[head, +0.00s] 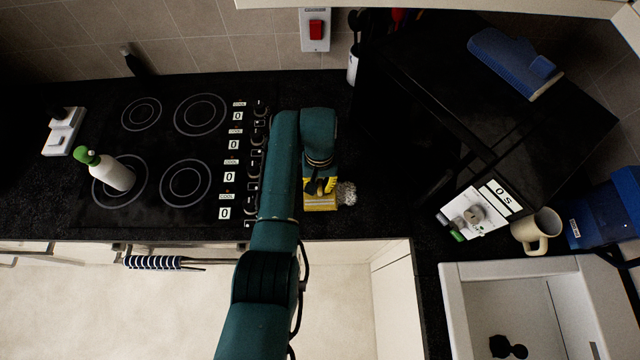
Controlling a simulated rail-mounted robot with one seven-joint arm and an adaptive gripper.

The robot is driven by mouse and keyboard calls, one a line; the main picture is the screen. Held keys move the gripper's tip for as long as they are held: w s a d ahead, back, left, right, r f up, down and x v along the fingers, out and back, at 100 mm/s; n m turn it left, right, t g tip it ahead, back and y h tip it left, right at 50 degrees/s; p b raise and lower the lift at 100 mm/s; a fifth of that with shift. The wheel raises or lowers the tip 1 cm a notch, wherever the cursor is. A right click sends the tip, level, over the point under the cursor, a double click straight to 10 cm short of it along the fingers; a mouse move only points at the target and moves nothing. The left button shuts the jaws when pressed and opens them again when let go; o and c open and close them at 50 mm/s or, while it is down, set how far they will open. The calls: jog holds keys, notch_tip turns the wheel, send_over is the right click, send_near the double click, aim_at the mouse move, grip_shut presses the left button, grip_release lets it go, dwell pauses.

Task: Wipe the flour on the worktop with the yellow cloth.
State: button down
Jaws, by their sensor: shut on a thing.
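My gripper (318,187) is low over the black worktop (370,215), just right of the hob's knobs. It is shut on the yellow cloth (320,203), which shows below the fingers at worktop level. The fingers are partly hidden by my wrist. The flour (346,193) is a small pale grey-white patch touching the right side of the cloth as seen here. Any flour under the cloth is hidden.
A hob (170,150) with a white, green-topped bottle (110,173) lies left. A black microwave (490,95) with a blue object (513,62) on top stands right. A mug (535,232) and sink (455,300) are at lower right. Worktop front is clear.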

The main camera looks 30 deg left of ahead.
jog(key=shift+f+b, duration=0.45)
jog(key=shift+f, duration=0.2)
jog(key=c, duration=1.5)
grip_release()
jog(key=shift+r+p, duration=0.4)
grip_shut()
